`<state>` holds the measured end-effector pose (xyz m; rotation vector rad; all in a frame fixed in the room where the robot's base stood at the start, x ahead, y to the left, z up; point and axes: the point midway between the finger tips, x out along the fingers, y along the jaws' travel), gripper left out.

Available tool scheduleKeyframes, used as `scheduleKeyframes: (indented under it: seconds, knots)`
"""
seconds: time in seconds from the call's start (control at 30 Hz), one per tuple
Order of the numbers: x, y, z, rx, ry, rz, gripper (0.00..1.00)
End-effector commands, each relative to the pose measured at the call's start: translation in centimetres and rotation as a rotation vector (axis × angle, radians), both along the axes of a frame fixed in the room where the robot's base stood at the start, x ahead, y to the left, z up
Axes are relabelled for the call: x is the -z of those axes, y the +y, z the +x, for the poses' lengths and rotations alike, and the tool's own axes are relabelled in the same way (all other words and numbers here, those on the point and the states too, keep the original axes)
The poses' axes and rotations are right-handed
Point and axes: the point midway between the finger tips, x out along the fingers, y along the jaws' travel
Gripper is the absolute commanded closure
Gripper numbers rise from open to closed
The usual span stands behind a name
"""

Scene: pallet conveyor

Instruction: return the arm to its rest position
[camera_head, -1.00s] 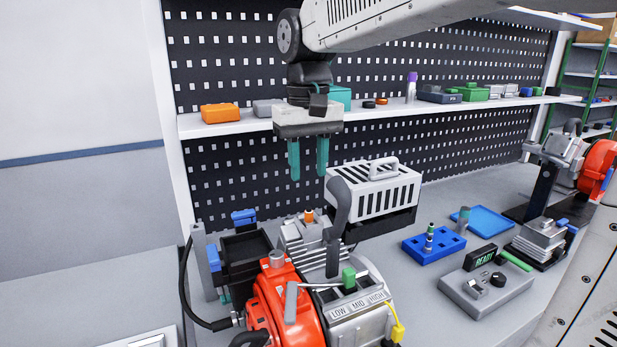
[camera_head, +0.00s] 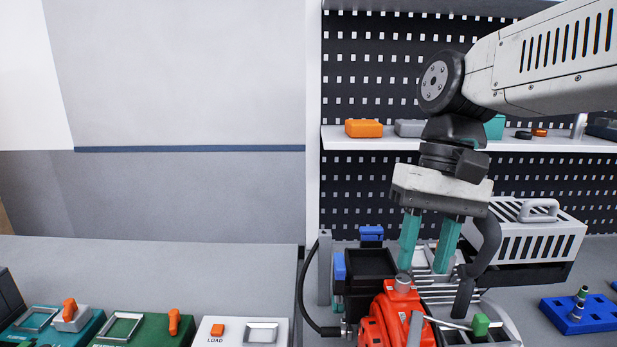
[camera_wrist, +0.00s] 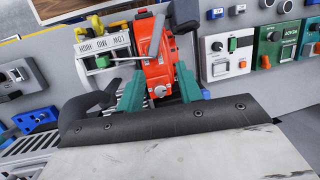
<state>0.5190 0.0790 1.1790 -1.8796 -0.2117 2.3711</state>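My gripper (camera_head: 431,242) hangs from my arm on the right side of the head view, its two teal fingers pointing down. The fingers are apart with nothing between them, so it is open and empty. In the picture the fingertips overlap the area just behind the red machine (camera_head: 392,318); I cannot tell the exact gap. The wrist view also shows the gripper (camera_wrist: 162,92), its fingers spread on either side of the red machine (camera_wrist: 158,62), which lies beyond them.
A dark bent handle (camera_head: 486,245) stands close to the right of my fingers. A black bin (camera_head: 340,290) is to the left. A white vented box (camera_head: 540,240) and a blue block (camera_head: 590,315) are at right. Control panels (camera_head: 150,328) line the lower left. A shelf (camera_head: 365,143) runs behind.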

Motion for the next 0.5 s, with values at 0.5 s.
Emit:
scheduleKeyframes:
  seconds: [0.5]
  knots:
    - [6.2,-8.0,-8.9,0.035,-0.241,-0.098,0.64]
